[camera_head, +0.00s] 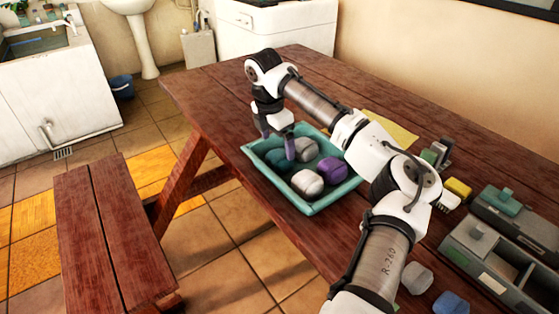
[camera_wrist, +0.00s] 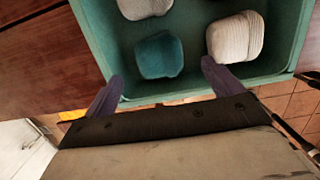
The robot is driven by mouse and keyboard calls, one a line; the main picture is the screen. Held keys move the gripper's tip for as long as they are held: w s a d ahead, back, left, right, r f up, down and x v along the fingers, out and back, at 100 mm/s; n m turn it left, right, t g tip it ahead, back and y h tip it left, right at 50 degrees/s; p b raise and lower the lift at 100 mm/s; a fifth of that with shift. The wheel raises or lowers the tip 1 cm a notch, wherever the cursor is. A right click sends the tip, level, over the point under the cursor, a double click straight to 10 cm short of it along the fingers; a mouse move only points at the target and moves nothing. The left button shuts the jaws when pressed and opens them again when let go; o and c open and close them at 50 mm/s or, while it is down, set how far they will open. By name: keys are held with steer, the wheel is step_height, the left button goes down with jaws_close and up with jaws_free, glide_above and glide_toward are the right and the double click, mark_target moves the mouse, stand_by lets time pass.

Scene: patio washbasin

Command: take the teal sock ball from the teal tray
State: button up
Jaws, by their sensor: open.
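The teal tray (camera_head: 334,200) lies on the wooden table and holds several sock balls. The teal sock ball (camera_head: 276,159) is at the tray's left side, partly behind a finger. It also shows whole in the wrist view (camera_wrist: 159,55), near the tray wall closest to my gripper. A grey sock ball (camera_head: 305,149), a purple one (camera_head: 332,169) and a whitish one (camera_head: 307,183) lie around it. My gripper (camera_wrist: 160,78) is open and empty, pointing down at the tray's left part, its fingertips on either side of the teal ball's near edge in the picture; contact cannot be told.
A grey divided organizer (camera_head: 480,262) stands at the right. A yellow sponge (camera_head: 457,188), a yellow cloth (camera_head: 397,134), a grey ball (camera_head: 417,278) and a blue ball (camera_head: 451,303) lie nearby. The table's far left part is clear. A bench (camera_head: 110,235) stands beside the table.

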mark_target(279, 154)
steer(key=shift+w+d+f+p, duration=0.1)
steer(key=shift+d+f, duration=0.05)
steer(key=shift+f, duration=0.95)
steer(key=shift+w+d+f+p, duration=0.1)
steer(key=shift+f, duration=1)
steer(key=shift+w+d+f+p, duration=0.1)
steer(key=shift+d+f, duration=0.05)
steer(key=shift+f, duration=0.95)
steer(key=c, duration=1.1)
steer(key=shift+o, duration=0.2)
steer(key=shift+r, duration=0.15)
